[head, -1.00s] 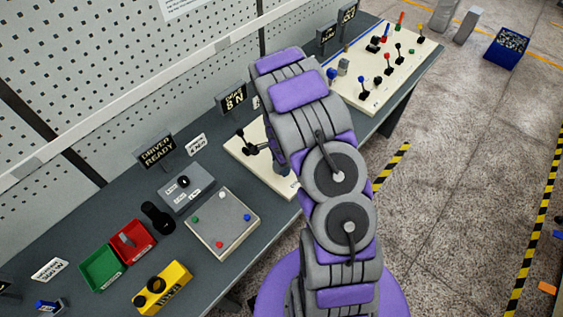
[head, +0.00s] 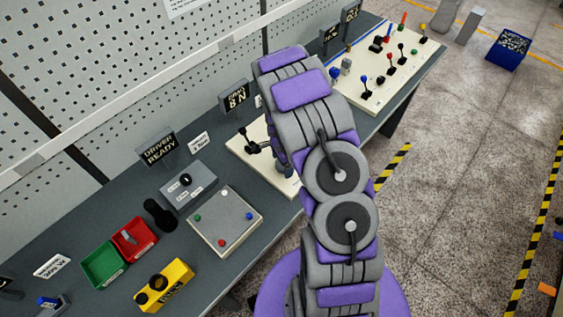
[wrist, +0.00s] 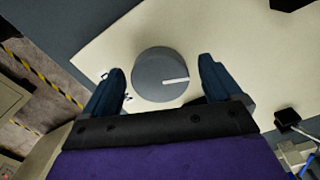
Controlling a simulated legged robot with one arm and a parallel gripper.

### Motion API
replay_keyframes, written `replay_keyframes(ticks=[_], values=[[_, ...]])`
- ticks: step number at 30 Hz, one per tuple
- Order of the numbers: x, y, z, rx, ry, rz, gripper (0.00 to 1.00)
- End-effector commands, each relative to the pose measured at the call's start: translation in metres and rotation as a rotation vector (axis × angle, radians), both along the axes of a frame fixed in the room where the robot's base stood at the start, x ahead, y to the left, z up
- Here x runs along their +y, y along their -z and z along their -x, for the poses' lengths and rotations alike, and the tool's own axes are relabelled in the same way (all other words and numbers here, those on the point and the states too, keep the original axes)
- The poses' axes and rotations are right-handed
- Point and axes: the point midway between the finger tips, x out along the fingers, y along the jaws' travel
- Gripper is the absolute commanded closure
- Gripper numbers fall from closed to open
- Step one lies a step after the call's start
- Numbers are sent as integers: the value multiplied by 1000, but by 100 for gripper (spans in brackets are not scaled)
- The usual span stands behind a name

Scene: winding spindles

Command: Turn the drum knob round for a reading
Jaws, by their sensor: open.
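The drum knob (wrist: 158,76) is a round grey knob with a white pointer line, on a cream panel (wrist: 224,38) in the wrist view. Its pointer line points to the right in that view. My gripper (wrist: 165,82) is open, with one blue finger on each side of the knob and a visible gap on the right. I cannot tell how deep the fingers reach around it. In the head view my arm hides the knob and most of the cream panel (head: 243,158). A sign with partly readable letters (head: 234,95) stands behind the panel.
A black lever (head: 250,141) stands on the panel left of my arm. A grey box with coloured buttons (head: 225,222), a yellow box (head: 164,286) and red and green bins (head: 103,265) sit nearer left. A lever board (head: 385,70) lies beyond my arm.

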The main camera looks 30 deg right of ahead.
Motion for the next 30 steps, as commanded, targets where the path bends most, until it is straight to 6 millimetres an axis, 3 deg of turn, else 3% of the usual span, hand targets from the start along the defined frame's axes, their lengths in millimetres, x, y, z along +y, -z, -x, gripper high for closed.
replay_keyframes(ticks=[8,24,30], values=[[0,-30,0,-2,0,2,8],[1,-140,-3,-8,0,4,8],[2,-164,-3,-3,-1,3,8]])
